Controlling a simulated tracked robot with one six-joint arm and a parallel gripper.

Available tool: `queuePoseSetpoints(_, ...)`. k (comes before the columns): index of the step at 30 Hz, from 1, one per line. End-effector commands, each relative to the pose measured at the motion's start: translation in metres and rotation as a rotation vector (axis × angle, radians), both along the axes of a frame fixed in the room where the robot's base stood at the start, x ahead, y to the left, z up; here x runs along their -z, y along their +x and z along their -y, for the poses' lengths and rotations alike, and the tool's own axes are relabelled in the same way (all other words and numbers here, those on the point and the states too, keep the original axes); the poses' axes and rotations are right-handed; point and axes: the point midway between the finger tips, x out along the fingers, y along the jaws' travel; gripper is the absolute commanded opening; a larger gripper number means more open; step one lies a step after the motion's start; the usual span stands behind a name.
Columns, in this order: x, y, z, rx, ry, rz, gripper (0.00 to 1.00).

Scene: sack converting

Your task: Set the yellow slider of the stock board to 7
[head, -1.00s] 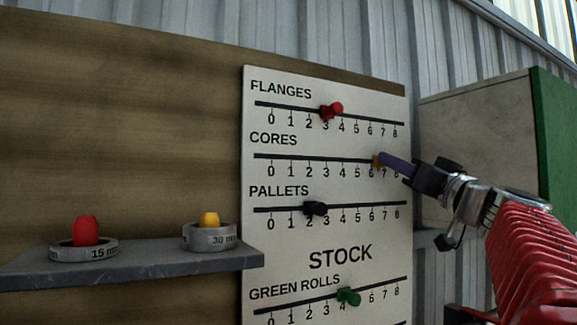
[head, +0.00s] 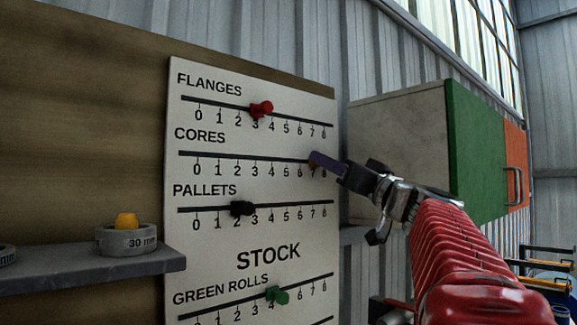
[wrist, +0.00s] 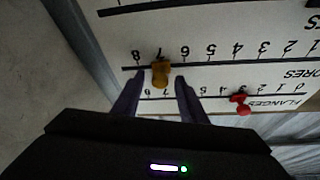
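The yellow slider (wrist: 161,73) is on the CORES row of the white stock board (head: 205,230). In the wrist view, which shows the board upside down, it lines up with the 7 mark. My gripper (head: 314,160) is at the board there. In the wrist view its two purple fingers (wrist: 159,82) stand apart on either side of the slider, with a gap visible at each side.
A red slider (head: 262,109) is on the FLANGES row above, a black one (head: 242,208) on PALLETS and a green one (head: 277,295) on GREEN ROLLS below. A grey shelf (head: 90,272) with a 30 mm ring (head: 126,240) is at left. A cabinet with a green door (head: 476,150) stands at right.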

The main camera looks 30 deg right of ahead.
Motion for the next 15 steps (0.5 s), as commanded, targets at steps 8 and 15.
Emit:
queuePoseSetpoints(8, 0.001, -0.003, 0.0, 0.0, 0.0, 0.0, 0.38)
queuePoseSetpoints(15, 0.01, -0.024, 0.0, 0.001, 0.0, -0.001, 0.38)
